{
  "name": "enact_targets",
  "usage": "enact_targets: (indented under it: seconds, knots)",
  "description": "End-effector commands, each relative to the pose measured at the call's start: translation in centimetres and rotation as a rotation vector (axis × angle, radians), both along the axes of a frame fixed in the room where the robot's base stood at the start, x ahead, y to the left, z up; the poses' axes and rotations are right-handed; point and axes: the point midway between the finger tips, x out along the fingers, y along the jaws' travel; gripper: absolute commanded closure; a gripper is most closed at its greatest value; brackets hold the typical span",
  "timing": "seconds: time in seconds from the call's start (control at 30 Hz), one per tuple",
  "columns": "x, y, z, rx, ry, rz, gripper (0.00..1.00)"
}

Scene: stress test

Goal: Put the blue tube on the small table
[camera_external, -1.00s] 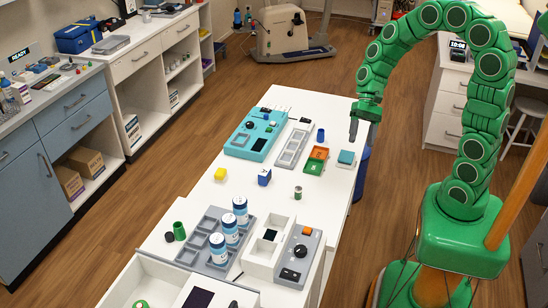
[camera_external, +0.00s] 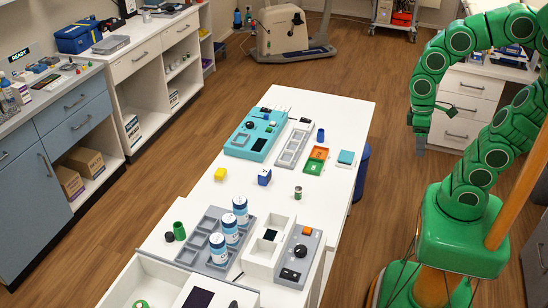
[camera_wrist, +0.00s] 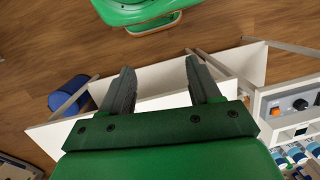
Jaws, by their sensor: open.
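A small dark-blue tube (camera_external: 320,135) stands upright on the far part of the long white table (camera_external: 250,185), beside an orange-and-green tray. A larger blue cylinder (camera_external: 361,172) stands on the floor at the table's right side. It also shows in the wrist view (camera_wrist: 68,93). I cannot tell which surface is the small table. My gripper (camera_external: 420,150) hangs to the right of the long table, over the floor, well away from the tube. In the wrist view my gripper (camera_wrist: 160,77) has its fingers apart with nothing between them.
White drawers (camera_external: 464,108) stand behind my gripper.

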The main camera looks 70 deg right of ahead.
Motion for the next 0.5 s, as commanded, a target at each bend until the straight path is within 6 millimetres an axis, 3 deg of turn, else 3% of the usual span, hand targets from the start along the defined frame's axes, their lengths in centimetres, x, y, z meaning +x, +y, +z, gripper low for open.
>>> enact_targets:
  seconds: [0.2,0.5]
  knots:
    - [-1.4,-1.0,0.7,-0.059,-0.043,0.078,0.36]
    - [-1.6,-1.1,0.7,-0.066,-0.046,0.088,0.36]
